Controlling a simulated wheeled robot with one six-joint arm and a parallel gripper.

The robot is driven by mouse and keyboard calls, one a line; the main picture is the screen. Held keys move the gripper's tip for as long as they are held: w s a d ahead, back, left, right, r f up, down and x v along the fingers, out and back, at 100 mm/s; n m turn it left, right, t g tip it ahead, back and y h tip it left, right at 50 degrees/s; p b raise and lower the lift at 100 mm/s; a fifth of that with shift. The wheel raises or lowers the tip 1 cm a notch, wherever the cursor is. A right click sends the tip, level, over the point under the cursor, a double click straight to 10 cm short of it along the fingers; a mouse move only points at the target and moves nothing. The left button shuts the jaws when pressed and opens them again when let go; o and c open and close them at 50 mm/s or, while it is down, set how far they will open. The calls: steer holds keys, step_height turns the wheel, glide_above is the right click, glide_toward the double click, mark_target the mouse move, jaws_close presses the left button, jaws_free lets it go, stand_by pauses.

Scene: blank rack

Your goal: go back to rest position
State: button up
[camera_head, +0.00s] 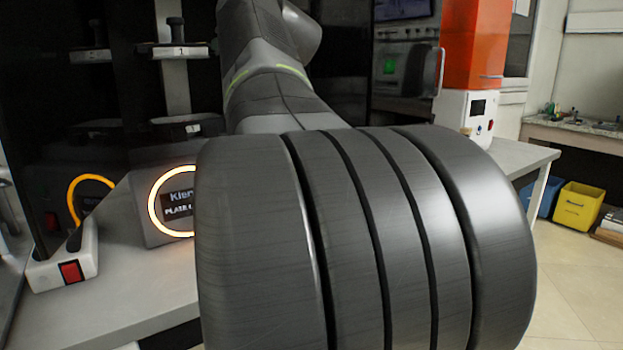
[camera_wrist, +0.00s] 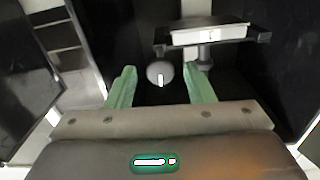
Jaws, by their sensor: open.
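In the wrist view my gripper (camera_wrist: 159,70) shows two pale green fingers, spread apart with nothing between their tips that I can see them touching. A round grey knob with a white mark (camera_wrist: 160,79) shows in the gap, beyond or below the fingers; the distance is unclear. A dark holder with a white label (camera_wrist: 208,35) is just past the right finger. In the head view my arm fills the middle and hides the gripper.
Labelled posts (camera_head: 178,52) stand in a dark rack at the upper left. A grey device with a glowing ring (camera_head: 153,203) and a power strip with a red switch (camera_head: 62,262) sit on the bench (camera_head: 135,296). A yellow bin (camera_head: 578,207) stands on open floor at right.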

steer(key=b+v, duration=0.3)
steer(key=v, duration=0.7)
steer(key=p+x, duration=0.6)
steer(key=x, duration=0.8)
steer(key=shift+w+a+r, duration=0.15)
steer(key=shift+r, duration=0.05)
steer(key=shift+m+p, duration=0.4)
steer(key=shift+m, duration=0.3)
steer(key=shift+r+m+p, duration=0.1)
steer(key=shift+m+p, duration=0.35)
steer(key=shift+m, duration=0.05)
steer(key=m+p, duration=0.4)
steer(key=m, duration=0.1)
steer(key=m+p, duration=0.3)
steer(key=shift+m+p, duration=0.3)
steer(key=shift+p, duration=0.05)
steer(key=m+p, duration=0.6)
steer(key=shift+m, duration=0.3)
steer(key=m+p, duration=0.2)
steer(key=shift+f+m+p, duration=0.2)
steer(key=shift+m+p, duration=0.1)
steer(key=shift+m, duration=0.1)
steer(key=shift+f+m, duration=0.1)
steer(key=shift+m, duration=0.2)
